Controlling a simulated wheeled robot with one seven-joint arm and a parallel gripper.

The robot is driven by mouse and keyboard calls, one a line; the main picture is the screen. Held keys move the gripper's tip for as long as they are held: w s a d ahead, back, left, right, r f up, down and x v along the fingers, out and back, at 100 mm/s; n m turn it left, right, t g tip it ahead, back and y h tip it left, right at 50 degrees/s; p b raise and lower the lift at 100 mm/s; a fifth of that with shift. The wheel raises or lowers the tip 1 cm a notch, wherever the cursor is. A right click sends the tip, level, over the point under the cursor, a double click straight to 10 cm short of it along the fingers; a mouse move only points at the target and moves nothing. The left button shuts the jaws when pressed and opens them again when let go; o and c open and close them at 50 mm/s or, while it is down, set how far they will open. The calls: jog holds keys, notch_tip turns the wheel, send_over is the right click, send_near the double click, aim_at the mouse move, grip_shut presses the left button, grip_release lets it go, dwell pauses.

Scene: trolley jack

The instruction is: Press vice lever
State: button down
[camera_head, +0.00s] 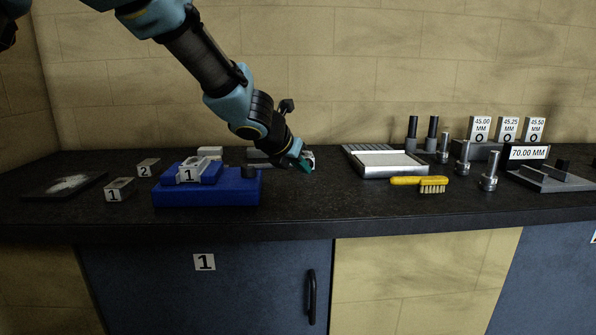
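A blue fixture (207,194), which may be the vice, sits on the dark bench left of centre. A grey block marked 1 (190,175) rests on its raised blue top.
Loose blocks marked 1 (119,189) and 2 (147,167) lie left, near a dark plate (66,185). A metal tray (384,163), a yellow brush (420,183) and several metal pins and gauge blocks (507,129) stand right. The bench front between fixture and brush is clear.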

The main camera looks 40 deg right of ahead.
aim_at(307, 159)
jog(key=shift+w+d+n+t, duration=0.15)
jog(key=shift+d+n+t, duration=0.2)
jog(key=shift+d, duration=0.25)
jog(key=shift+w+d+n+t+y, duration=0.5)
jog(key=shift+w+d+n+t, duration=0.35)
jog(key=shift+d+n, duration=0.3)
jog(key=shift+w+d, duration=0.55)
jog(key=shift+w, duration=0.15)
jog(key=shift+r, duration=0.1)
jog(key=shift+w+d+r, duration=0.1)
jog(key=shift+w+r, duration=0.05)
